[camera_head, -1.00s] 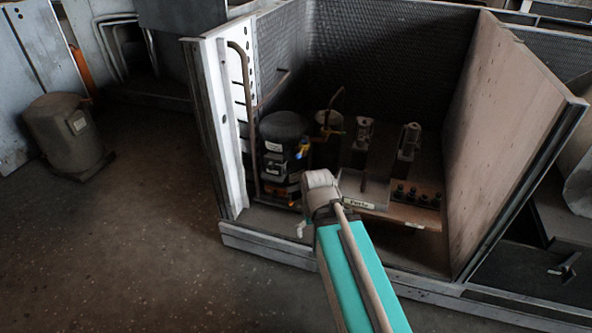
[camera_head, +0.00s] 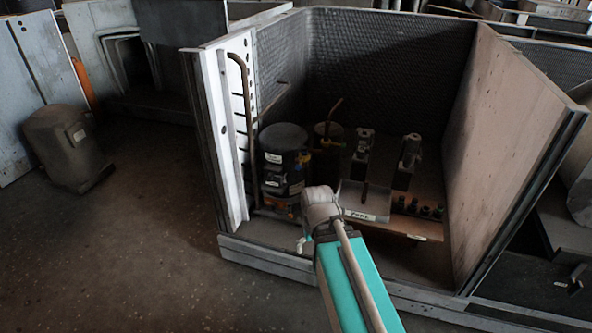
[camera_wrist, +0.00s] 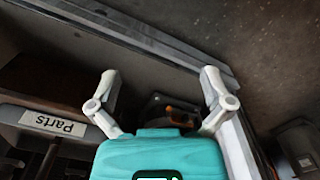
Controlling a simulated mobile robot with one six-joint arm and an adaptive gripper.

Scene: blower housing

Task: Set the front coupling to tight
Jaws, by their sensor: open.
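A dark cylindrical unit (camera_head: 283,150) with pale labels stands at the left inside the open housing. A second dark cylinder (camera_head: 327,150) with a copper pipe rises beside it. I cannot tell which fitting is the front coupling. An orange part (camera_wrist: 182,112) shows between and beyond my fingers in the wrist view, partly hidden by my teal gripper body. My gripper (camera_wrist: 160,78) is open, its two white fingers apart with nothing between them. In the head view my gripper (camera_head: 302,244) is in front of the labelled unit, over the housing's front edge, mostly hidden by my wrist.
A shelf with a "Parts" label (camera_head: 362,215) holds several dark fittings (camera_head: 418,207) at the right. The label also shows in the wrist view (camera_wrist: 54,124). A wooden side panel (camera_head: 513,140) and a white left wall (camera_head: 226,135) bound the housing. Open floor (camera_head: 140,250) lies left.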

